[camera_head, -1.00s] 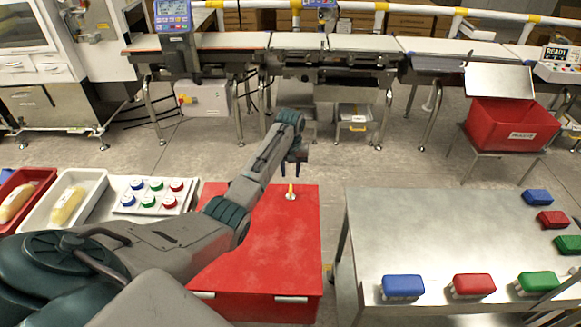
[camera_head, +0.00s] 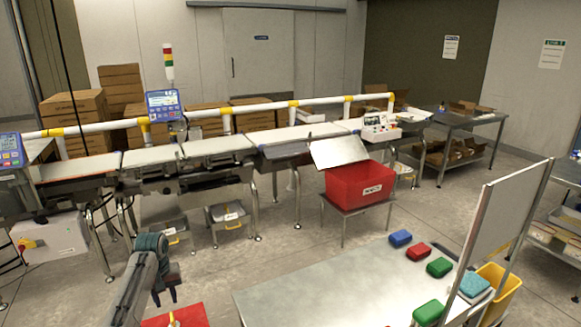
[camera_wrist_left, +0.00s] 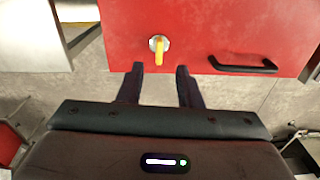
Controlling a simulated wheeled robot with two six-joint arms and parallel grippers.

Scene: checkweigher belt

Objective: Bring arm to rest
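My left gripper (camera_head: 166,296) hangs at the lower left of the head view, fingers pointing down, above and behind the red cabinet top (camera_head: 190,318). In the left wrist view its two dark fingers (camera_wrist_left: 160,84) are spread apart with nothing between them. Beyond the fingertips are the red cabinet (camera_wrist_left: 210,25) and a yellow-handled piece on a round metal base (camera_wrist_left: 158,46); the gripper looks apart from both. My right gripper is not in view.
A steel table (camera_head: 310,290) with blue, red and green blocks stands at the lower right. A red bin (camera_head: 357,187) sits on a stand before the checkweigher belt (camera_head: 217,146). A yellow bin (camera_head: 497,290) stands behind an upright panel (camera_head: 505,213). Floor between is clear.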

